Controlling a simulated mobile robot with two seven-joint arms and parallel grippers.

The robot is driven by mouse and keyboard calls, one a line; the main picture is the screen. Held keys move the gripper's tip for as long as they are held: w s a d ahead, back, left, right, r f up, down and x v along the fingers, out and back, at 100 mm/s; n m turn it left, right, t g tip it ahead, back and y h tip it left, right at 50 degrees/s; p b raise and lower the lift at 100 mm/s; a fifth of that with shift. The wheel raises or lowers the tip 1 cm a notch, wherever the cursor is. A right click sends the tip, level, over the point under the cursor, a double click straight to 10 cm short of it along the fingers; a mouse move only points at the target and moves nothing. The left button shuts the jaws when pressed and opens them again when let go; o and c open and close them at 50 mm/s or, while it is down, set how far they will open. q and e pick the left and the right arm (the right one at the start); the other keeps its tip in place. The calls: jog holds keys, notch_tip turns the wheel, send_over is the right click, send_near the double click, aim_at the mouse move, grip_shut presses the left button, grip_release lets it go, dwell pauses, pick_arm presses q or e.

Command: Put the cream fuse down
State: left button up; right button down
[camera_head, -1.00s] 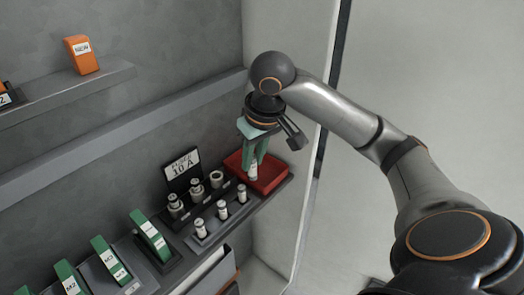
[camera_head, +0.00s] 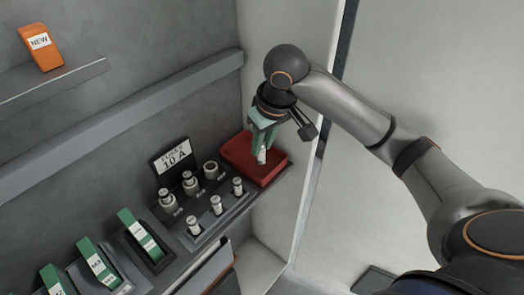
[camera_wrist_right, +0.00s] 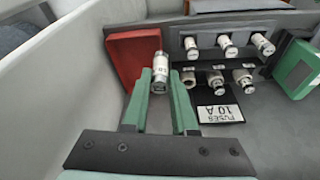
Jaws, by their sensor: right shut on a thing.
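My right gripper (camera_head: 263,147) has green fingers and is shut on a pale, cream-white fuse (camera_head: 262,157). The fuse also shows between the fingertips in the right wrist view (camera_wrist_right: 159,72). In the head view the fuse appears over the red tray (camera_head: 237,150); I cannot tell whether it touches the tray floor. The red tray is also behind the fuse in the right wrist view (camera_wrist_right: 132,56). My left gripper is not in view.
Beside the tray stand a row of fuses in a front rack (camera_head: 208,222), a row of holders behind (camera_head: 180,196), and a "FUSES 10 A" sign (camera_head: 172,156). Green blocks (camera_head: 140,235) are at lower left. An orange block (camera_head: 41,46) is on the upper shelf.

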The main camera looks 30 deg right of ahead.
jog(key=w+d+f, duration=0.1)
jog(key=w+f, duration=0.1)
jog(key=w+d+f, duration=0.1)
jog(key=w+f, duration=0.1)
jog(key=w+d+f, duration=0.1)
jog(key=w+f, duration=0.2)
jog(key=shift+d, duration=0.4)
jog(key=shift+f+p, duration=0.3)
jog(key=shift+f, duration=1.35)
jog(key=c, duration=0.7)
grip_release()
jog(key=shift+f, duration=0.15)
